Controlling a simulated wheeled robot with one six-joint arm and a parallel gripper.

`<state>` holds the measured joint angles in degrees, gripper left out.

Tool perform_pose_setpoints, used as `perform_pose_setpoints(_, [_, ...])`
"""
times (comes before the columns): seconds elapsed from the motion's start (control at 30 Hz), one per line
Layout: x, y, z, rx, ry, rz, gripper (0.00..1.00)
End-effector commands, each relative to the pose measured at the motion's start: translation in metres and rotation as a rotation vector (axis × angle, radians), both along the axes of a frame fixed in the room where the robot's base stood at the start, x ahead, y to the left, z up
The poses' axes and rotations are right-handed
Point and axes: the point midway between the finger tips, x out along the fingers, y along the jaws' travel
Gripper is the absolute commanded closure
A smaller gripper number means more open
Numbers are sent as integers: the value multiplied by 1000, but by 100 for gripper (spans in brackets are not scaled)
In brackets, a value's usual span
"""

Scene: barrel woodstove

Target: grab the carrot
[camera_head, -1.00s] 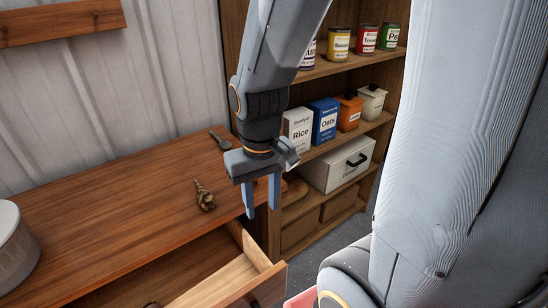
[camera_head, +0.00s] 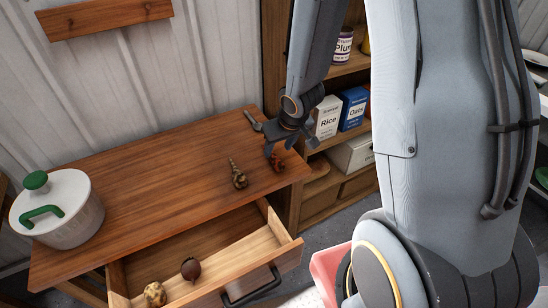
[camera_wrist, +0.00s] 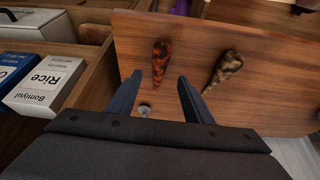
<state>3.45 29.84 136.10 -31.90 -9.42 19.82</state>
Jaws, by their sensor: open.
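The carrot (camera_head: 277,161), dark orange with blackish patches, lies on the wooden tabletop near its right end. In the wrist view the carrot (camera_wrist: 161,62) lies ahead of the fingertips, roughly in line with the gap between them. My gripper (camera_head: 286,147) is open and empty, above the table's right end and close to the carrot. Its two blue-grey fingers (camera_wrist: 159,82) are apart in the wrist view, not around the carrot. Contact with the table cannot be told.
A brown, mottled root (camera_head: 238,175) lies left of the carrot. A grey utensil (camera_head: 252,120) lies at the back edge. A white pot (camera_head: 72,222) with green handles stands at left. The open drawer (camera_head: 263,262) holds a beet and a knobbly root. A shelf with boxes (camera_head: 325,118) stands at right.

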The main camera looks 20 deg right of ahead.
Motion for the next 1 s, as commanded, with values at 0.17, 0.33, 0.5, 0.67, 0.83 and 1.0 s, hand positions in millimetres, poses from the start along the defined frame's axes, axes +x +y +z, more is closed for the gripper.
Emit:
perform_pose_setpoints(0.17, [6,1,-18,-2,2,1,54])
perform_pose_setpoints(0.33, [11,2,-36,-1,5,0,54])
perform_pose_setpoints(0.5, [18,3,-53,-2,3,1,54])
perform_pose_setpoints(0.67, [22,3,-61,-3,3,1,54])
perform_pose_setpoints(0.83, [22,3,-62,-3,2,0,54])
perform_pose_setpoints(1.0, [22,3,-62,-3,2,0,69])
